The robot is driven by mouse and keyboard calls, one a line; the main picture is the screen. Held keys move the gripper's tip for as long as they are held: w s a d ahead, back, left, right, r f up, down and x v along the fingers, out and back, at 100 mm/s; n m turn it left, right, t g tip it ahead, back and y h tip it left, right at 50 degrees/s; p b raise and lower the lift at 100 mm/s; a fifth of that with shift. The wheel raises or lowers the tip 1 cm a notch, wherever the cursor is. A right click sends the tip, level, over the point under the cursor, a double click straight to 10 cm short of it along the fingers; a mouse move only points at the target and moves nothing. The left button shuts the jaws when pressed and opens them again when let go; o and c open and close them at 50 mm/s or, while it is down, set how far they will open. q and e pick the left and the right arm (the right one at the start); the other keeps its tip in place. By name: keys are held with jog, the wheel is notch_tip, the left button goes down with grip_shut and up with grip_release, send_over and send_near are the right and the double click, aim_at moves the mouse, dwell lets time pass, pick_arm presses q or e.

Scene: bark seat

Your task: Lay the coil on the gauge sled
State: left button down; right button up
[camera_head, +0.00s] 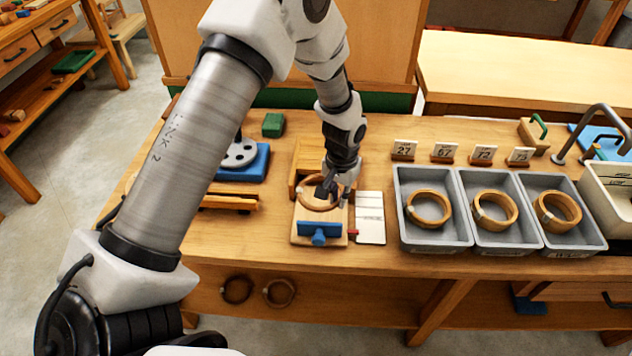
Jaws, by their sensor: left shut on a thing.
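A light-brown ring-shaped coil (304,200) is at the wooden gauge sled (301,236), which has a blue clamp block (320,230) at its front. My left gripper (327,190) comes down from above and is shut on the coil's rim. The coil is over the sled's bed, behind the blue block; I cannot tell whether it touches the bed. The gripper hides part of the coil and the sled's right side. My right gripper is not in view.
Grey trays (404,240) to the right each hold a coil (429,208). Number cards (404,149) stand behind them. A white card (370,217) lies right beside the sled. A blue-based device (245,166) and wooden rails (229,199) are to the left.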

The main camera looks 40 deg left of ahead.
aim_at(337, 219)
pick_arm(q)
notch_tip(337, 219, down, 6)
jog(key=shift+s+a+r+p, duration=0.1)
jog(key=shift+s+a+p, duration=0.05)
jog(key=shift+p, duration=0.2)
jog(key=shift+f, duration=0.25)
jog(key=shift+w+f, duration=0.2)
jog(key=shift+w, duration=0.05)
jog(key=c, duration=1.2)
grip_release()
jog(key=shift+s, duration=0.1)
jog(key=shift+r, duration=0.15)
notch_tip(337, 219, up, 12)
jog(key=shift+r+b, duration=0.1)
jog(key=shift+b, duration=0.75)
